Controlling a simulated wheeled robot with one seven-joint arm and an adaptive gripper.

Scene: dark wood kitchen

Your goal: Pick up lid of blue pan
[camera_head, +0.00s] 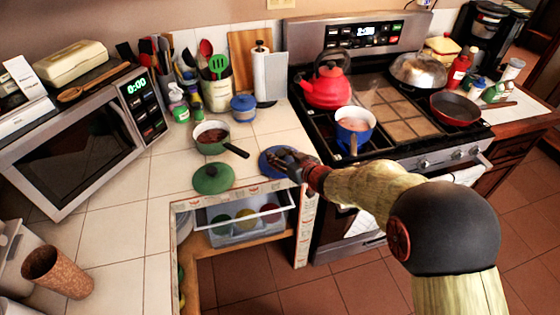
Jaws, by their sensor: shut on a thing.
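The blue lid (267,168) is at the tiled counter's right part, near the front edge, left of the stove. My gripper (280,157) comes from the right and is shut on the lid, covering its middle. I cannot tell whether the lid touches the counter or is slightly above it. The blue pan (356,135) stands without its lid on the stove's front left burner, with pale pinkish contents and its handle towards the front.
A green pan (211,147) and its green lid (213,178) sit on the counter to the left. A red kettle (327,87) stands behind the blue pan. A small blue pot (243,108) is farther back. An open drawer (234,222) lies below the counter.

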